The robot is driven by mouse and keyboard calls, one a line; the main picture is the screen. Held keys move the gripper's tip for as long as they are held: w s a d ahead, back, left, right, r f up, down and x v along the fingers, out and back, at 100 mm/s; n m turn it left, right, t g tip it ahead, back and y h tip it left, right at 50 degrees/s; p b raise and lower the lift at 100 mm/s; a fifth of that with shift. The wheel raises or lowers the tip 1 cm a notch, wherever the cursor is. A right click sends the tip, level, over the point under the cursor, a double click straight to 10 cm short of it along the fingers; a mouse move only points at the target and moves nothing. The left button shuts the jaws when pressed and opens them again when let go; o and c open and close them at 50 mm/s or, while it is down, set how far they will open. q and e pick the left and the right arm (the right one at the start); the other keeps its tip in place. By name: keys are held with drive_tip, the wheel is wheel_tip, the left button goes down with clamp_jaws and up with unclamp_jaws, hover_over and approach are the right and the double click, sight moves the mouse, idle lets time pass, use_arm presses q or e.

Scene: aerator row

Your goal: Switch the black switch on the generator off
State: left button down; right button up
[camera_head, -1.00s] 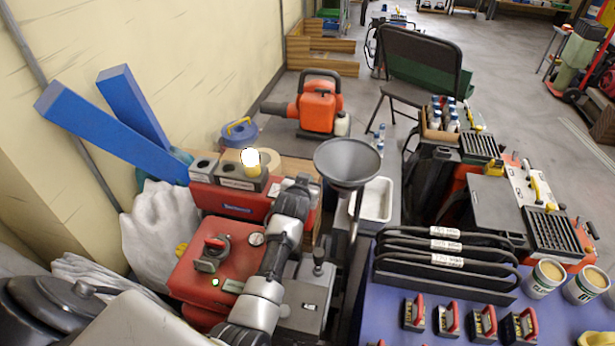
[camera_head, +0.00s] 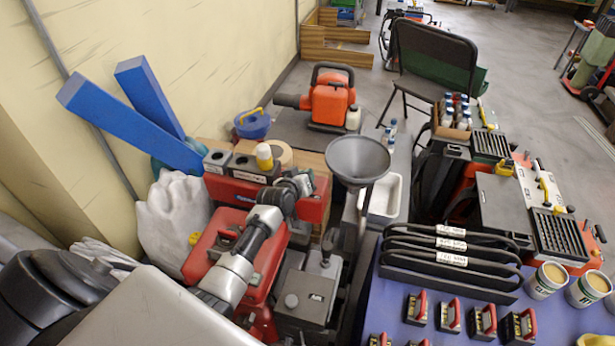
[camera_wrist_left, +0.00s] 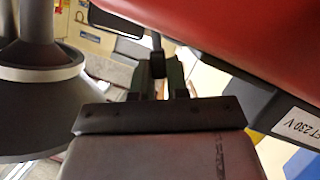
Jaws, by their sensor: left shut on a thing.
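My left gripper (camera_wrist_left: 161,75) is close below the red body. Its fingers are shut on a small black part with a rounded end, which looks like the black switch (camera_wrist_left: 157,55). In the head view my left gripper (camera_head: 309,182) is at the generator's right end; its fingertips are not clear there. My right gripper is not in view.
A grey funnel (camera_head: 358,160) stands just right of my left gripper, and its stem shows close by in the left wrist view (camera_wrist_left: 37,40). A white tray (camera_head: 383,199) and a blue table (camera_head: 385,310) with black racks are further right. Blue beams (camera_head: 125,120) lean left.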

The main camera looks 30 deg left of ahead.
use_arm(q)
drive_tip(key=shift+a+f, duration=0.1)
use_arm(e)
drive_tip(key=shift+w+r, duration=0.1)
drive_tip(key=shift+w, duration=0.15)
use_arm(q)
drive_tip(key=c, duration=1.2)
unclamp_jaws()
drive_tip(key=shift+o, duration=0.4)
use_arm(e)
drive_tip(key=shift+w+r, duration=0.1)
